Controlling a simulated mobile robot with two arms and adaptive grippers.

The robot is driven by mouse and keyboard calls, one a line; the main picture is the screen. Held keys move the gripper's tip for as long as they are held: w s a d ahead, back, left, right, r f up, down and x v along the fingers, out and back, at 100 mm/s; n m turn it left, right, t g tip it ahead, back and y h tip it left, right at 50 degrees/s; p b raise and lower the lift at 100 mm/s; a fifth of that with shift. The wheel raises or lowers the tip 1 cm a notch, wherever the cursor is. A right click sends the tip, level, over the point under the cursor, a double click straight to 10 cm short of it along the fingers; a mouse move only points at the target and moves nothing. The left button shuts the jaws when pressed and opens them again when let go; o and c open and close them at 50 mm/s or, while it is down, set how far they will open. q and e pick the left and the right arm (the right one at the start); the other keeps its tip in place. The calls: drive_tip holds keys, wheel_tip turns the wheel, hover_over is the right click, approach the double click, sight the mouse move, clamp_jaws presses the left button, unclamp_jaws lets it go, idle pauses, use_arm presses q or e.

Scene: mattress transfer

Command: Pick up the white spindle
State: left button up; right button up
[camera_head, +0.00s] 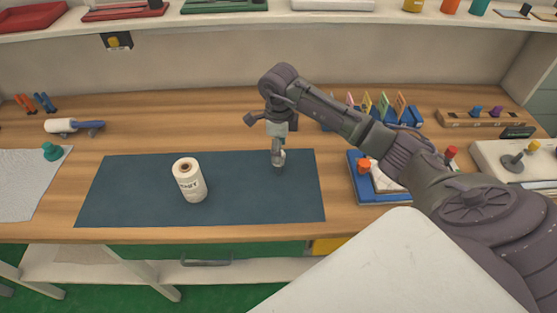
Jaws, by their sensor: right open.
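The white spindle (189,181) is a white roll with a hole in its top and dark lettering on its side. It stands upright on the left half of the dark mat (130,195). My right gripper (279,168) points down over the right part of the mat, to the right of the spindle and apart from it. The gripper is open and empty, though its fingers look small here. My left gripper is not in view.
A blue tray (354,184) with an orange-topped item lies right of the mat. A white-handled roller (62,126) and a green knob (51,151) lie at the left. A shelf (230,22) runs above the table. The mat between spindle and gripper is clear.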

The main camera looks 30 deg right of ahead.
drive_tip(key=shift+w+f+p, duration=0.1)
drive_tip(key=shift+f+p, duration=0.45)
drive_tip(key=shift+f, duration=1.35)
clamp_jaws()
